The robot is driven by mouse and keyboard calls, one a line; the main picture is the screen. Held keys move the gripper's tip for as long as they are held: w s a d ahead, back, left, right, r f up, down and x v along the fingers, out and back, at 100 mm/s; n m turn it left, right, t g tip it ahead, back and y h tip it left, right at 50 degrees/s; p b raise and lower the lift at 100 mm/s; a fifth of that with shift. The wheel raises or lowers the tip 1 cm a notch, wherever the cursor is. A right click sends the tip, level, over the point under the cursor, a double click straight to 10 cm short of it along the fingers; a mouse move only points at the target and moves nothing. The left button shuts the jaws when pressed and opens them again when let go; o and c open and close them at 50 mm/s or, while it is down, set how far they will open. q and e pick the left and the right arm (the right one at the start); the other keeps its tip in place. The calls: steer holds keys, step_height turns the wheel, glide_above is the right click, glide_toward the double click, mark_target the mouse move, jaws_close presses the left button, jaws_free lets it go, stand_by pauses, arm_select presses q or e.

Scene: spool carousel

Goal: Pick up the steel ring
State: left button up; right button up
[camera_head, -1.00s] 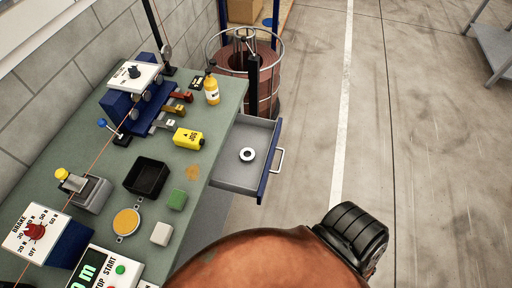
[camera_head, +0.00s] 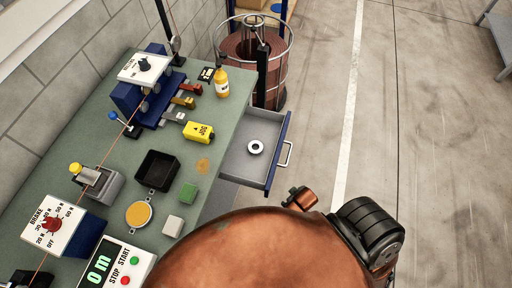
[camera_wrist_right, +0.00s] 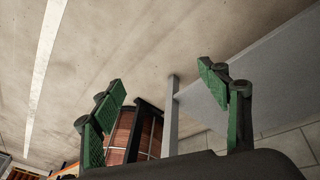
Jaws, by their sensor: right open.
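The steel ring (camera_head: 255,147) is a small pale ring. It lies flat in the open grey drawer (camera_head: 238,165), which sticks out from the right side of the bench. My right gripper (camera_wrist_right: 165,92) shows in the right wrist view, its two green-padded fingers wide apart with nothing between them. The ring does not show in that view. I cannot make out the right gripper's fingers in the head view, and my left gripper is in neither view.
The green bench (camera_head: 225,118) carries a yellow bottle (camera_head: 221,83), a yellow JOG box (camera_head: 199,132), a black tray (camera_head: 157,171) and a brake box (camera_head: 50,225). A caged copper-coloured drum (camera_head: 262,62) stands beyond the drawer.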

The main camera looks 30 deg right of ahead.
step_height(320, 180, up, 22)
steer(key=w+d+f+t+h+p, duration=0.1)
steer(key=w+d+t+h, duration=0.1)
steer(key=w+d, duration=0.1)
steer(key=w+d+r+n+t+h, duration=0.1)
steer(key=w+d+r+n+t, duration=0.15)
steer(key=w+r, duration=0.4)
steer(key=w+d+r+n+t+h, duration=0.1)
steer(key=w+d+r+n+t, duration=0.1)
steer(key=w+r+t, duration=0.4)
steer(key=w+a+r+n+t+y, duration=0.2)
steer(key=w+a+r+n, duration=0.15)
steer(key=r, duration=0.35)
steer(key=w+a+r+n+t+y, duration=0.1)
steer(key=w+a+r+n+t, duration=0.15)
steer(key=w+r+n, duration=0.35)
steer(key=a+r+n+y, duration=0.3)
steer(key=a+n+y, duration=0.5)
steer(key=a+n, duration=0.2)
steer(key=a+f+n+g+y, duration=0.3)
steer(key=a+n, duration=0.2)
steer(key=n, duration=0.1)
steer(key=n+g+h, duration=0.5)
steer(key=n+g, duration=0.5)
glide_toward(253, 148)
steer(key=x, duration=0.6)
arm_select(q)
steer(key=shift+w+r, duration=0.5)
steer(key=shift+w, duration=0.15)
